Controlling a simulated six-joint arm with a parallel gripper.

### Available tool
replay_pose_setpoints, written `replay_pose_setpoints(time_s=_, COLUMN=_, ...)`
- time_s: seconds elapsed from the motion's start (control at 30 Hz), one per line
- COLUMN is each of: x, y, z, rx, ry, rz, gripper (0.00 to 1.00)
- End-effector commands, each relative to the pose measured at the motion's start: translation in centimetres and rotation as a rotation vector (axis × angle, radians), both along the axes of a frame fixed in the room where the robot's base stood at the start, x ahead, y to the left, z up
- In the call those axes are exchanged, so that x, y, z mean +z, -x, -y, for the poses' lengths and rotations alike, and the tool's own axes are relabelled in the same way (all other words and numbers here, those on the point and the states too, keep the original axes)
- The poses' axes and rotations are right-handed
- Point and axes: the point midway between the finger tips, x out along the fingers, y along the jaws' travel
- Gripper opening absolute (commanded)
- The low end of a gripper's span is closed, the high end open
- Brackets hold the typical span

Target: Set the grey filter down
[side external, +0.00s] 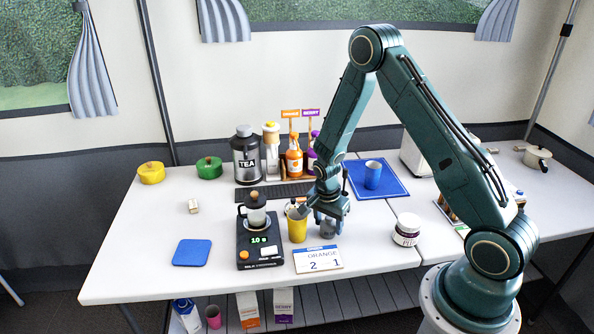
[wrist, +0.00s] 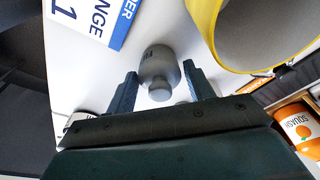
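The grey filter (wrist: 158,68) is a small grey cylinder with a narrower knob-like end, between the two fingers in the wrist view. It also shows in the side view (side external: 328,229), low over the white table, just right of the yellow cup. My gripper (side external: 328,221) points down there. I cannot tell whether the filter's underside touches the table.
The yellow cup (side external: 297,230) is close on the left, with the black scale (side external: 260,254) beyond it. The orange sign card (side external: 318,260) lies in front. A white jar (side external: 406,230) stands to the right. A blue mat with a blue cup (side external: 373,176) is behind. Table near the blue coaster (side external: 192,252) is clear.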

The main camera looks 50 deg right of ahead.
Motion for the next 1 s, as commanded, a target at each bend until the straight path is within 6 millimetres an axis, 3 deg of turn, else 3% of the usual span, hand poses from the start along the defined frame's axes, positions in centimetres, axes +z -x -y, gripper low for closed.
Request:
replay_pose_setpoints(time_s=0.57, x=0.7, y=-0.1, z=0.0, rx=0.000, ry=0.000, rz=0.002, gripper=0.66)
replay_pose_setpoints(time_s=1.0, x=5.3, y=-0.1, z=-0.7, rx=0.001, ry=0.001, rz=0.004, gripper=0.66)
